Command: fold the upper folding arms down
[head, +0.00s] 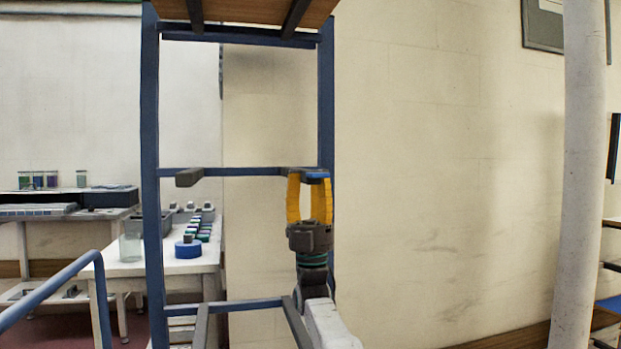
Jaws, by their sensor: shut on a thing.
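A blue upright rack (151,190) fills the middle of the head view. At mid height a dark grey left folding arm (188,178) sticks out towards me from the left post. The matching right folding arm (300,170) is at the same height by the right post, partly hidden by my gripper. My gripper (309,178) points up, with its yellow fingers around this right arm near its end, shut on it. Two more dark arms (294,20) show under a wooden board (245,11) at the top.
Lower grey arms (202,326) stick out near the bottom of the rack. A white table (120,268) with jars and a blue tape roll (188,250) stands left, behind a blue rail (50,292). A white pillar (580,180) stands right. The wall between is clear.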

